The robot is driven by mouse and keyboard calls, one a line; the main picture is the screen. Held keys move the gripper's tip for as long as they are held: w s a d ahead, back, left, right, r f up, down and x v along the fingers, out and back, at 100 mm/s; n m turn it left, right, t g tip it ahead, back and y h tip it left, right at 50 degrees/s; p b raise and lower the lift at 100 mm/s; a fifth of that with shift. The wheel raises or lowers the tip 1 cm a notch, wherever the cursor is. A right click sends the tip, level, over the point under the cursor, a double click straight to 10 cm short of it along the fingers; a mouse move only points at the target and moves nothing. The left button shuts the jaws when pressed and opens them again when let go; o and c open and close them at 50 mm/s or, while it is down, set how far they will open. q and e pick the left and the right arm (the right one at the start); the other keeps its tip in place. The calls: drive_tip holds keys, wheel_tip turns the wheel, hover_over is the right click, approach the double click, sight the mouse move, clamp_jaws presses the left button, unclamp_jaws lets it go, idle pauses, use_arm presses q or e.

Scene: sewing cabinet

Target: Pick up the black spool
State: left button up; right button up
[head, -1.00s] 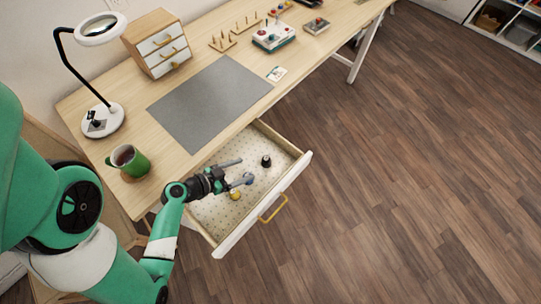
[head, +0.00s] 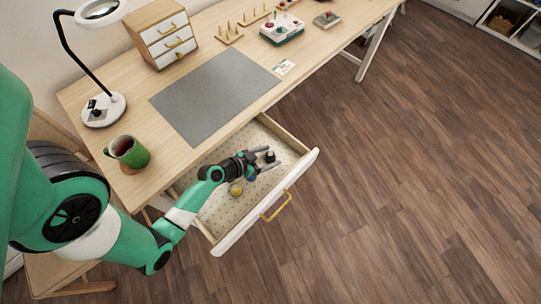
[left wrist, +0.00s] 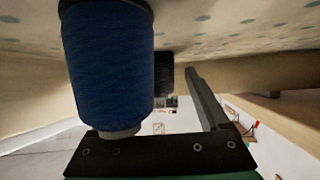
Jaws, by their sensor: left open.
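The black spool (head: 269,157) stands upright in the open drawer. In the head view it shows at the tips of my left gripper (head: 268,158), which is open and low in the drawer, with the spool between or just beyond its fingertips. In the left wrist view the black spool (left wrist: 164,78) is partly hidden behind a large blue spool (left wrist: 108,65). One finger shows to the right of both; the other is hidden. I cannot tell whether the fingers touch the black spool. My right gripper is not in view.
The drawer's walls and white front surround the work area.

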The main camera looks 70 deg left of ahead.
use_arm(q)
drive_tip(key=shift+w+f, duration=0.2)
drive_tip(key=shift+w, duration=0.2)
clamp_jaws()
drive_tip(key=shift+r, duration=0.15)
wheel_tip(320, 180, up, 10)
drive_tip(key=p, duration=0.5)
drive_tip(key=shift+p, duration=0.4)
